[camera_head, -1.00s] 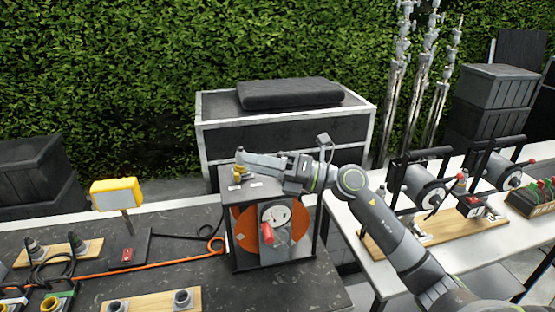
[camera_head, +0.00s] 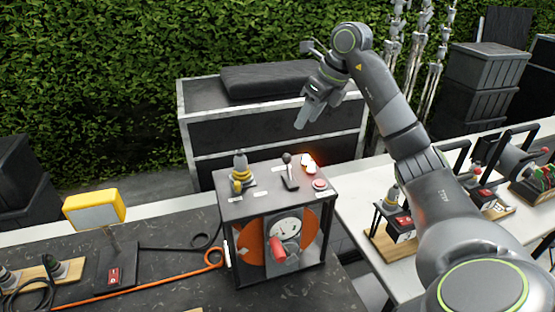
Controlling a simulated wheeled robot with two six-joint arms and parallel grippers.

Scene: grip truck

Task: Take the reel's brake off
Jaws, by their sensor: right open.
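The reel unit (camera_head: 229,207) is a dark framed box on the dark table, with an orange reel disc (camera_head: 250,240) inside. Its front has a round white gauge (camera_head: 287,228) and a red handle or knob (camera_head: 277,249). On its top are a grey and yellow fitting (camera_head: 240,172), an upright lever with a dark ball (camera_head: 289,171), glowing lamps (camera_head: 308,161) and a red button (camera_head: 320,184). Which part is the brake, I cannot tell. My right gripper (camera_head: 306,118) is open and empty above and behind the box top, fingers pointing down. My left gripper is out of view.
A white table (camera_head: 350,222) with winch-like units stands at right. A case with a black cushion (camera_head: 280,88) is behind.

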